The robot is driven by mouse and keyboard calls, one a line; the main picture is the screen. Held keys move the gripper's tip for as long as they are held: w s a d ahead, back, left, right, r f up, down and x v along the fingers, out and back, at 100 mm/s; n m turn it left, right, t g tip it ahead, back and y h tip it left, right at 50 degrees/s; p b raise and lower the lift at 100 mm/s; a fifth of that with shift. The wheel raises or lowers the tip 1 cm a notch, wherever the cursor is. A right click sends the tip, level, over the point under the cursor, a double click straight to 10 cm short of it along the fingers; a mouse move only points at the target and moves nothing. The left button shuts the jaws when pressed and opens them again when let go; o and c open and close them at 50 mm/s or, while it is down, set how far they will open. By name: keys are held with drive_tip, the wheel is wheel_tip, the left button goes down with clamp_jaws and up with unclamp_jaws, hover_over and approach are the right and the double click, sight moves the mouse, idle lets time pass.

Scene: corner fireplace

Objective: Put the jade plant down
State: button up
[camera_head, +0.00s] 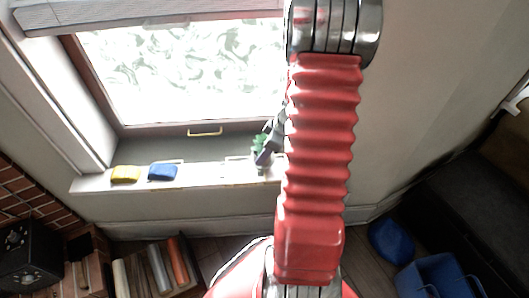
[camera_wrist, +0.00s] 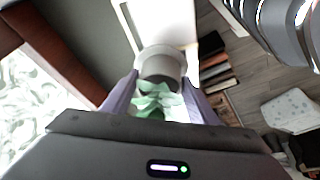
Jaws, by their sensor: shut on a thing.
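The jade plant, with green leaves (camera_head: 259,140), is at the right part of the window sill (camera_head: 205,175) in the head view, partly hidden by my arm. In the wrist view its pale pot (camera_wrist: 163,58) and green leaves (camera_wrist: 152,100) sit between the two fingers of my gripper (camera_wrist: 160,82). My gripper (camera_head: 268,152) is shut on the plant. I cannot tell whether the pot touches the sill or hangs just above it.
A yellow block (camera_head: 126,173) and a blue block (camera_head: 162,172) lie on the sill to the left. The window frame (camera_head: 160,129) with a brass handle (camera_head: 205,132) rises behind. Books (camera_head: 160,265) stand below on the floor. A blue bin (camera_head: 437,277) is at lower right.

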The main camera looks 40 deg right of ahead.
drive_tip(key=shift+f, duration=0.5)
drive_tip(key=o, duration=1.2)
drive_tip(key=v, duration=1.2)
drive_tip(key=shift+s+d, duration=0.1)
